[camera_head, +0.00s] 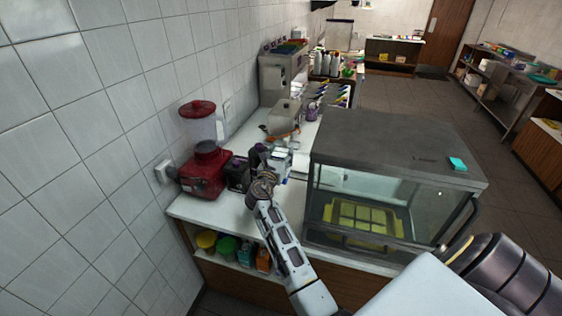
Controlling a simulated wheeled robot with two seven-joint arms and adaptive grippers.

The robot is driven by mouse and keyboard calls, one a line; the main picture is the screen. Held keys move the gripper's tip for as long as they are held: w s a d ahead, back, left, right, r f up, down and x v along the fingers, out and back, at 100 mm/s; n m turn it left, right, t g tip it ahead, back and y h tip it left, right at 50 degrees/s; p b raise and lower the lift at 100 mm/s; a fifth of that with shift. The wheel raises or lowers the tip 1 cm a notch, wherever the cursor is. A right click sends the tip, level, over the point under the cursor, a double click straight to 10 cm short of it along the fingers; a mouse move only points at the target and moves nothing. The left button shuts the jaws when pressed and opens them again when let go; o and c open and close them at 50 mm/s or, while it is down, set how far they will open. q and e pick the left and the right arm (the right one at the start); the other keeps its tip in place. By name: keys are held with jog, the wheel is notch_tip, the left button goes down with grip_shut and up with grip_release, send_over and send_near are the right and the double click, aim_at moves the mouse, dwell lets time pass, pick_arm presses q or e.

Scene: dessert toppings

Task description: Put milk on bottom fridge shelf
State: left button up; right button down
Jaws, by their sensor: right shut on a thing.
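My right gripper (269,158) is at the end of the pale arm reaching over the white counter. It is shut on a small white and light-blue thing (281,162), which may be the milk; it is too small and partly covered to be sure. It is above or at the counter, between the red blender and the glass-fronted case. No fridge can be clearly told; a grey case (390,140) with a glass front stands on the counter to the right, a yellow sectioned tray inside. My left gripper does not show.
A red blender (204,172) and a dark appliance (238,174) stand left of the gripper by the tiled wall. Metal machines (283,76) and bottles are farther back. Tubs (227,248) sit on a shelf under the counter (203,207). Open floor (405,95) lies beyond the case.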

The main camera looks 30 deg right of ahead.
jog(key=shift+r, duration=1.3)
jog(key=shift+f, duration=0.1)
jog(key=shift+s+a+f+n+t+y, duration=0.15)
jog(key=shift+a+f+n+t+y, duration=0.2)
jog(key=shift+f, duration=0.1)
jog(key=s+a+f+n+t+y+b, duration=0.2)
jog(key=s+a+f+n+y, duration=0.2)
jog(key=a, duration=0.5)
jog(key=s+a+f+n+t+y+b, duration=0.2)
jog(key=s+a+f+n+y, duration=0.3)
jog(key=a+f+y, duration=0.3)
jog(key=shift+s+a+f+t+y, duration=0.35)
jog(key=shift+s+a+t+y, duration=0.2)
jog(key=shift+s+t, duration=0.3)
